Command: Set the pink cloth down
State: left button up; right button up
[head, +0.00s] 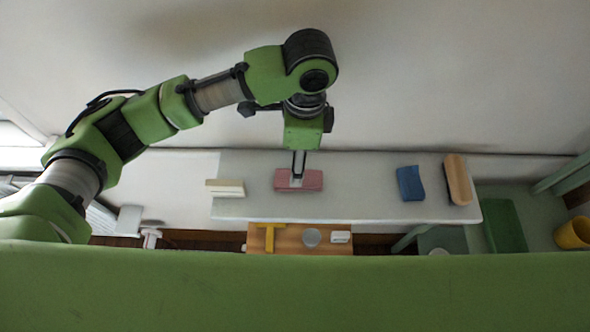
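The pink cloth (312,181) is a small flat folded block on or just above the pale shelf (360,206), left of its middle. My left gripper (297,178) points down at the cloth, and its narrow fingertips reach the cloth's top middle. The fingers look close together, but whether they grip the cloth or only touch it cannot be made out. Any gap under the cloth cannot be made out either. My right gripper is not in view.
A white block (225,188) lies left of the cloth. A blue cloth (410,183) and a tan oblong item (458,180) lie to the right. The shelf between is clear. Below is a wooden surface (290,238) with a yellow T-shaped item (269,234) and a grey disc (311,237).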

pick_arm(q)
notch_tip(320, 180, up, 5)
jog(key=shift+d+f, duration=0.1)
jog(key=shift+d, duration=0.05)
dwell(0.6)
